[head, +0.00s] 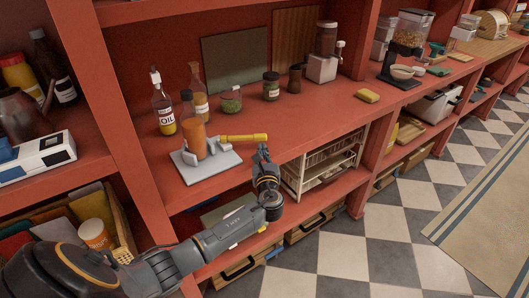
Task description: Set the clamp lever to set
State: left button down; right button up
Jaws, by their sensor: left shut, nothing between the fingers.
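The clamp lever (244,137) is a yellow bar that lies roughly level and points right from a grey clamp (170,150). The clamp stands on a light grey base plate (212,168) on the red shelf. An orange canister (193,137) stands upright at the clamp. My left gripper (263,149) is shut and empty, just below the right end of the lever. I cannot tell whether it touches the lever. My right gripper is not in view. No lever markings can be read.
An oil bottle (163,108), a tall bottle (198,95) and several jars stand behind the clamp. A yellow sponge (367,96) lies farther right. A white wire rack (325,162) is on the lower shelf. The red shelf right of the lever is mostly clear.

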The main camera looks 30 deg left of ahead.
pick_arm(q)
jog(key=b+v, duration=0.1)
jog(key=v, duration=0.9)
jog(key=s+d+f+n+g+h, duration=0.1)
jog(key=s+f+n+g+h, duration=0.2)
jog(key=f, duration=0.9)
jog(key=s+f+n+g+h, duration=0.25)
jog(key=s+f, duration=0.35)
jog(key=f, duration=0.6)
jog(key=s+d+f+n+g+h, duration=0.1)
jog(key=s+f+n+g, duration=0.2)
jog(key=f, duration=0.8)
jog(key=s+d+f+n+g+h, duration=0.1)
jog(key=s+d+f+n, duration=0.2)
jog(key=s, duration=0.9)
jog(key=s+d+f+n+g+h, duration=0.2)
jog(key=s+f+n, duration=0.6)
jog(key=s, duration=0.4)
jog(key=s+d+f+n+g+h, duration=0.1)
jog(key=s+f+n, duration=0.5)
jog(key=s, duration=0.6)
notch_tip(320, 180, down, 2)
jog(key=d+h, duration=0.1)
jog(key=d, duration=0.1)
jog(key=shift+s+d, duration=0.3)
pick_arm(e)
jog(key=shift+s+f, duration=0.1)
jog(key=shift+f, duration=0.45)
